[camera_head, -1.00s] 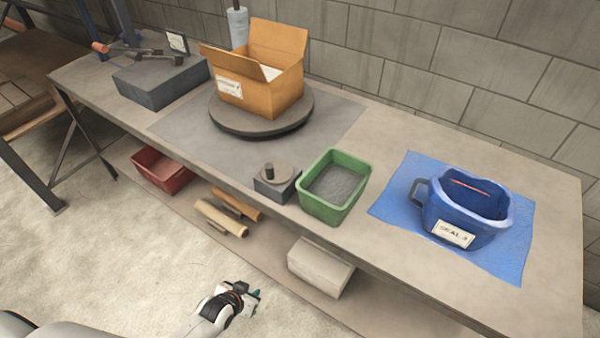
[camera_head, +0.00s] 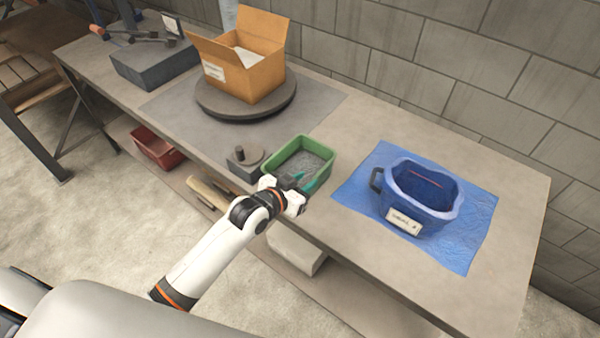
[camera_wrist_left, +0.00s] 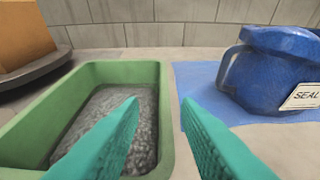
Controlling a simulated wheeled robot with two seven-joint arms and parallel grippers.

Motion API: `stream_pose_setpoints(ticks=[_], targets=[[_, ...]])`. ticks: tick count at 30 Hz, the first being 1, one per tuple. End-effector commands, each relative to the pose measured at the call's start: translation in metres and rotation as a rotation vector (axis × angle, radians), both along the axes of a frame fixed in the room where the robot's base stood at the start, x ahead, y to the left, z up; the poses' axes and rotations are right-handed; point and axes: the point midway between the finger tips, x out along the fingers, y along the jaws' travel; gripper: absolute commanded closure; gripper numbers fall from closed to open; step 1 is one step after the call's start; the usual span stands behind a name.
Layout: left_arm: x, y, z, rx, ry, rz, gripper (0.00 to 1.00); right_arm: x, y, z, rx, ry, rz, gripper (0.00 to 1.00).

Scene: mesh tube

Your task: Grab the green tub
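The green tub (camera_head: 326,150) stands on the workbench near its front edge, with grey granular material inside. My left gripper (camera_head: 306,182) is at the tub's near right side in the head view. The arm hides the tub's near wall in the head view. My right gripper is out of view.
A blue bucket (camera_head: 420,190) with a handle and label sits on a blue sheet (camera_head: 356,190) to the right. A small grey block with a knob (camera_head: 245,158) is left of the tub. An open cardboard box (camera_head: 240,78) stands on a turntable (camera_head: 215,103) behind. Bare bench lies in front of the sheet.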

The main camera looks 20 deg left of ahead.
Motion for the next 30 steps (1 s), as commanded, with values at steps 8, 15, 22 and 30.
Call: stream_pose_setpoints(ticks=[8,15,22,30], targets=[[0.031,-0.015,-0.006,-0.001,0.002,0.001,0.70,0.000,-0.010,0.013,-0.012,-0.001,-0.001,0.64],[0.046,-0.020,-0.016,0.000,0.001,0.000,0.70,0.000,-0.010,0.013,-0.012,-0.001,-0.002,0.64],[0.046,-0.020,-0.017,0.000,0.001,0.000,0.77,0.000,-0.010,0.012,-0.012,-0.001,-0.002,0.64],[0.045,-0.020,-0.017,0.000,0.001,0.000,1.00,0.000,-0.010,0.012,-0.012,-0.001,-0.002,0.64]])
